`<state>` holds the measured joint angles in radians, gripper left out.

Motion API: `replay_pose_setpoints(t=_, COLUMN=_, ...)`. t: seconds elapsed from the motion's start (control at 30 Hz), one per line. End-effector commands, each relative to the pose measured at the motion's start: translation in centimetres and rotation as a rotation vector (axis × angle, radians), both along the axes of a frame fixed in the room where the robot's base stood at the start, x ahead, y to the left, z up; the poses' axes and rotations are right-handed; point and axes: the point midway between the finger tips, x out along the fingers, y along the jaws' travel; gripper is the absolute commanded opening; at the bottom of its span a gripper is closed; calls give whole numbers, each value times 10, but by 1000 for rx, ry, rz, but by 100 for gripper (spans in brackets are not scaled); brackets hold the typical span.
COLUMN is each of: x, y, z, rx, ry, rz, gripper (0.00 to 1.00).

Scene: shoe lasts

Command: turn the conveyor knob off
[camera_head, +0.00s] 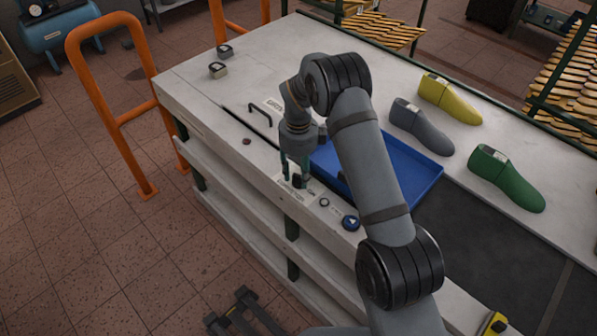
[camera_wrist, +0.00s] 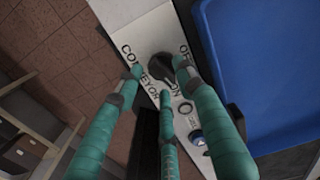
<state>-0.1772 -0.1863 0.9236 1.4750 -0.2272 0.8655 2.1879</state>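The black conveyor knob (camera_wrist: 161,67) sits on a pale panel in the wrist view, beside the printed words CONVEYOR, ON and a partly hidden OFF. Its grip seems to point toward ON, but fingers cover part of it. In the head view the knob (camera_head: 299,181) is a small dark shape at the table's front edge. My gripper (camera_wrist: 160,76) has three teal fingers spread around the knob, with a gap showing on the left side. I cannot tell whether any finger touches it. In the head view my gripper (camera_head: 296,172) points down over the panel.
A small ring-shaped button (camera_head: 325,202) and a blue round button (camera_head: 350,222) are close by on the panel. A blue tray (camera_head: 425,172) lies behind my arm. Grey, yellow and green shoe lasts (camera_head: 507,180) stand beyond it. A black handle (camera_head: 261,112) rises at left.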

Motion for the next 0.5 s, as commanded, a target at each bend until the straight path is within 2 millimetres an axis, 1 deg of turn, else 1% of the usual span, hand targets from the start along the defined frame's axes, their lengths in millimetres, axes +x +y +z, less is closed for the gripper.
replay_pose_setpoints(t=0.13, x=0, y=0, z=-8, rx=0, ry=0, rz=0, gripper=38)
replay_pose_setpoints(t=0.37, x=0, y=0, z=-9, rx=1, ry=0, rz=0, gripper=38)
replay_pose_setpoints(t=0.4, x=0, y=0, z=-9, rx=1, ry=0, rz=0, gripper=37)
replay_pose_setpoints(t=0.5, x=0, y=0, z=-9, rx=0, ry=0, rz=0, gripper=31)
